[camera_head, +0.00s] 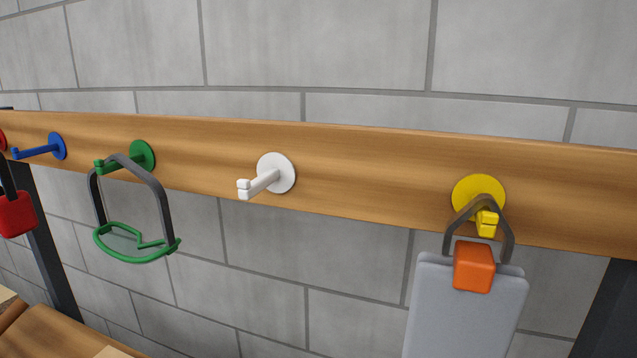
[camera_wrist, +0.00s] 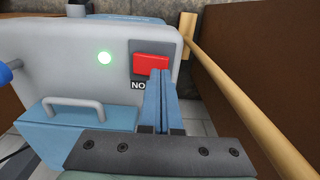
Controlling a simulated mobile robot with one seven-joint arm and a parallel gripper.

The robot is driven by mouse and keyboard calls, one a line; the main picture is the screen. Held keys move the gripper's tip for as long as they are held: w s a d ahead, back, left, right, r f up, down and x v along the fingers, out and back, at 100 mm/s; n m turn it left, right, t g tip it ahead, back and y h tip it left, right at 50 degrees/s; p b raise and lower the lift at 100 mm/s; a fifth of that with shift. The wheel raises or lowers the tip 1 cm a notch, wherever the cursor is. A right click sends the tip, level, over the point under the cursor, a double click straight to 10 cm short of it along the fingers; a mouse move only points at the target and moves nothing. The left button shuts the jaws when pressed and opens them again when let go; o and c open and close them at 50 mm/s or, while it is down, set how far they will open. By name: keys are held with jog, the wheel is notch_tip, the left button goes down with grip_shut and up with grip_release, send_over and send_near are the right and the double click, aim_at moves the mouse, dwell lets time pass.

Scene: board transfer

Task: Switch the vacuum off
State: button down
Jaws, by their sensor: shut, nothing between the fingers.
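In the wrist view the vacuum (camera_wrist: 65,45) has a grey upper body and a blue lower part with a grey handle. A red switch (camera_wrist: 149,63) sits in a dark plate on its face. The fingers hide part of a label (camera_wrist: 138,84) below the switch. Neither vacuum nor gripper shows in the head view.
A wooden pole (camera_wrist: 230,90) and a brown panel (camera_wrist: 270,50) stand close on the right in the wrist view.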

jog(key=shift+f+b, duration=0.75)
jog(key=shift+f, duration=0.25)
dwell(0.5)
jog(key=shift+r, duration=0.1)
notch_tip(320, 180, up, 7)
jog(key=p, duration=0.7)
